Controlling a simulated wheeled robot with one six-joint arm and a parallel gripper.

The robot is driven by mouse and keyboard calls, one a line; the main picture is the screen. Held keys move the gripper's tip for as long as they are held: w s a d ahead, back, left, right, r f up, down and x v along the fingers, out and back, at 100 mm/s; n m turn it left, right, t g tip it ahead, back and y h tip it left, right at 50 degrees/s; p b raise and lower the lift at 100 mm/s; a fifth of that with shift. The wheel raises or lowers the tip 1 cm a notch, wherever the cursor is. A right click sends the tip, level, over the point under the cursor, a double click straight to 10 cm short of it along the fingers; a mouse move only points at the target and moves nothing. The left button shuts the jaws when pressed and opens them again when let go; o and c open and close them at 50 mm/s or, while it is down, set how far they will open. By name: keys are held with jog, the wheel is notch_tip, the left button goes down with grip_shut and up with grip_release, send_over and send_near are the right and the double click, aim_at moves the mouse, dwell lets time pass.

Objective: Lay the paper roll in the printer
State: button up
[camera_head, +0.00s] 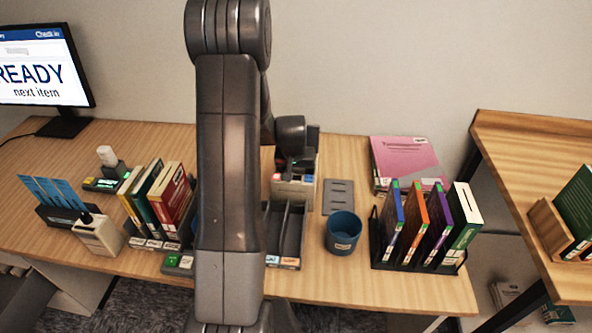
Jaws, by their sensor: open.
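My gripper (297,163) is at the back middle of the desk, partly hidden by my own wrist, and is open. It points down over a small light-fronted box with coloured labels (293,190); I cannot tell whether it touches it. A short white cylinder (106,155), which may be the paper roll, stands at the back left by a low dark device with green lights (103,184). I cannot tell for sure which thing is the printer; part of the desk is hidden behind my arm.
A monitor (42,65) stands at left.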

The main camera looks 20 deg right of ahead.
jog(key=b+v, duration=0.1)
jog(key=v, duration=1.2)
jog(key=shift+r, duration=0.2)
jog(key=shift+f, duration=0.1)
jog(key=p+x, duration=0.1)
jog(key=x, duration=1.2)
jog(key=shift+f, duration=0.25)
jog(key=shift+r+p, duration=0.65)
jog(key=shift+p, duration=0.05)
jog(key=shift+f, duration=0.1)
